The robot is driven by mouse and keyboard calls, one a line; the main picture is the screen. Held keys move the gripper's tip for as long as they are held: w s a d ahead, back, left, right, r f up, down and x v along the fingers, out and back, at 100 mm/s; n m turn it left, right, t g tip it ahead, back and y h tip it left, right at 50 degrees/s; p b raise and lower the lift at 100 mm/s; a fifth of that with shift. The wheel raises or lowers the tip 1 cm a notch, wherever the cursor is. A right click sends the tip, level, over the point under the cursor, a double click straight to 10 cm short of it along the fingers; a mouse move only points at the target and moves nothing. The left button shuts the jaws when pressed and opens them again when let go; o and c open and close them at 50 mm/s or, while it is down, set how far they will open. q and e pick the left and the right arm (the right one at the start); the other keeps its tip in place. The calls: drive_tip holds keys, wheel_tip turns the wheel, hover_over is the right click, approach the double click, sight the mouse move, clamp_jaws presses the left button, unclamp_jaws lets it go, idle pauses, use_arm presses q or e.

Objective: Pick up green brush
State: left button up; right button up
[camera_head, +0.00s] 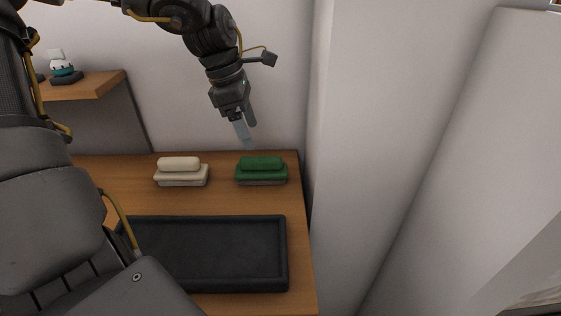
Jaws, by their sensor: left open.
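The green brush (261,168) lies on the wooden bench top near its back right corner, with its green grip on top and a greyish base below. A cream brush (181,169) of like shape lies to its left, with a gap between them. My left gripper (246,134) is open and empty, pointing down above and slightly behind the green brush, apart from it. My right gripper is not in view.
A black boot tray (287,254) lies on the bench (304,270) in front of the brushes. A small wooden shelf (92,87) at the left holds a white and teal item (61,66). A white wall panel (355,150) stands close to the bench's right edge.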

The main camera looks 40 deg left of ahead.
sight(260, 157)
use_arm(q)
drive_tip(key=shift+w, duration=0.25)
drive_tip(key=x, duration=0.5)
drive_tip(key=shift+s+f, duration=0.25)
drive_tip(key=shift+f, duration=0.05)
drive_tip(key=shift+s+d, duration=0.1)
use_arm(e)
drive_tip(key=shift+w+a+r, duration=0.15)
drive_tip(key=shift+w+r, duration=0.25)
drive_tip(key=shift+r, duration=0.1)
use_arm(q)
drive_tip(key=x, duration=0.4)
drive_tip(key=shift+f, duration=0.25)
drive_tip(key=shift+d+f, duration=0.15)
drive_tip(key=shift+f, duration=0.15)
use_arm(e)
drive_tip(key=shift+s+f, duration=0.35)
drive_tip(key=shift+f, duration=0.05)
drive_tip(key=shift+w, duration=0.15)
